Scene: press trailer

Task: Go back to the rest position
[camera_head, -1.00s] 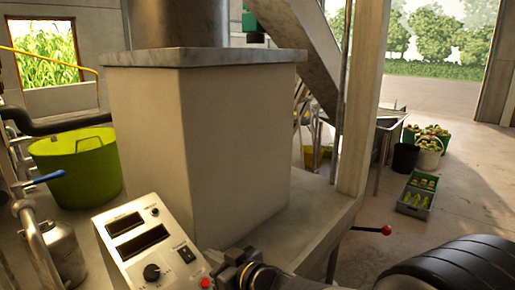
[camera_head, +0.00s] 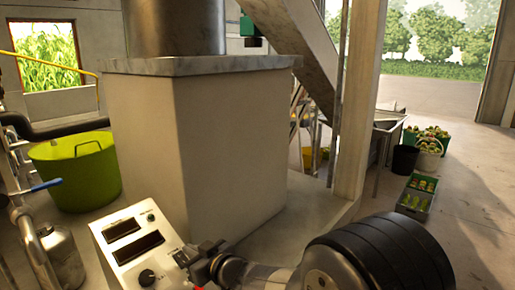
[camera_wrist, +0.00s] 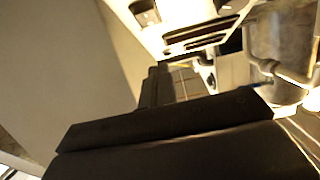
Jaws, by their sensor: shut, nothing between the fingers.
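My gripper (camera_head: 203,260) is shut and empty. In the head view it is low in the picture, at the right edge of the control panel (camera_head: 108,237), covering part of it. I cannot tell whether it touches the panel. The panel is a pale sloped box with two dark displays and a black knob (camera_head: 147,277). In the wrist view my dark gripper (camera_wrist: 158,82) points toward the panel (camera_wrist: 190,22) at the top. My arm fills the lower right of the head view.
A large pale block (camera_head: 200,135) with a stone top stands behind the panel. A lime-green tub (camera_head: 75,170), a metal can (camera_head: 62,255) and a blue-handled valve (camera_head: 45,185) are at left. Green crates (camera_head: 418,193) and a black bucket (camera_head: 404,160) stand on the open floor at right.

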